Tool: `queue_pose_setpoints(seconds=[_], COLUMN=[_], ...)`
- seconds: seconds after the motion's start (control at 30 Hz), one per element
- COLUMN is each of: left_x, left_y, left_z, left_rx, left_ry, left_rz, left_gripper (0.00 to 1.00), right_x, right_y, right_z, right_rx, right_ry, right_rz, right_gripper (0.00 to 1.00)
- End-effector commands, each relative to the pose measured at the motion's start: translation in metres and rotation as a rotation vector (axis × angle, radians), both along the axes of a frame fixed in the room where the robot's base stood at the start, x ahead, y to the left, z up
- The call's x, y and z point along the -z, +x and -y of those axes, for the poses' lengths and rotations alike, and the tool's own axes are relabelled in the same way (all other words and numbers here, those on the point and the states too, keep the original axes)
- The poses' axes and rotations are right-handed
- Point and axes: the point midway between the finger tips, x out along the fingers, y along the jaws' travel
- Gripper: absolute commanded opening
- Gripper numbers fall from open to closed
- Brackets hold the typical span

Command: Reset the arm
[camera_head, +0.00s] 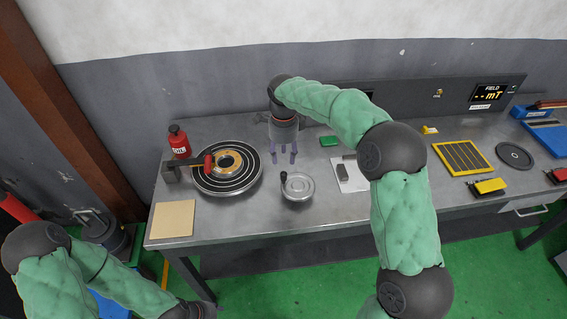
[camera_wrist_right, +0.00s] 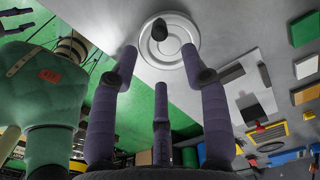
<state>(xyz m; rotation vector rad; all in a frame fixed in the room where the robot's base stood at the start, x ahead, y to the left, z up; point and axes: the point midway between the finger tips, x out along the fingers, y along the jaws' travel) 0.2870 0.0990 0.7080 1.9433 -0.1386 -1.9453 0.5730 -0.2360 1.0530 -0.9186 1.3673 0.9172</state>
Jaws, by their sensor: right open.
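My right gripper (camera_head: 283,156) hangs over the bench with its purple fingers spread and empty. In the right wrist view its fingers (camera_wrist_right: 160,66) stand apart with nothing between them. A silver handwheel (camera_head: 299,189) with a black knob lies just in front of it, apart from the fingers. The handwheel also shows beyond the fingertips in the wrist view (camera_wrist_right: 180,50). My left arm is folded at the lower left of the head view, and its gripper is out of the picture.
On the bench (camera_head: 330,222) stand a ringed black disc (camera_head: 216,184) with a red-tipped lever (camera_head: 190,162), a red bottle (camera_head: 179,141), a tan pad (camera_head: 172,220), a green block (camera_head: 329,141), a yellow slotted tray (camera_head: 463,157) and a field display (camera_head: 491,93). The front middle edge is clear.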

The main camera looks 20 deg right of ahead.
Motion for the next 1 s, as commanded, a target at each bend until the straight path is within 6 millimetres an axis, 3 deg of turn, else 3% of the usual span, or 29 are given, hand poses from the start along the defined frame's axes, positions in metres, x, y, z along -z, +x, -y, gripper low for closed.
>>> queue_pose_setpoints(seconds=[0.17, 0.7, 1.0], left_x=[0.0, -0.002, -0.052], left_y=[0.0, 0.0, 0.0], left_z=[0.0, 0.0, 0.0], left_rx=[0.0, 0.0, 0.0], left_ry=[0.0, 0.0, 0.0], left_rz=[0.0, 0.0, 0.001], left_gripper=[0.4, 0.4, 0.4], right_x=[-0.01, -0.013, -0.063], right_y=[0.0, 0.0, 0.0], right_z=[0.0, 0.0, 0.0], right_rx=[0.0, 0.0, 0.0], right_ry=[0.001, 0.0, 0.001], right_rz=[0.001, 0.0, 0.001], right_gripper=[0.47, 0.47, 0.47])
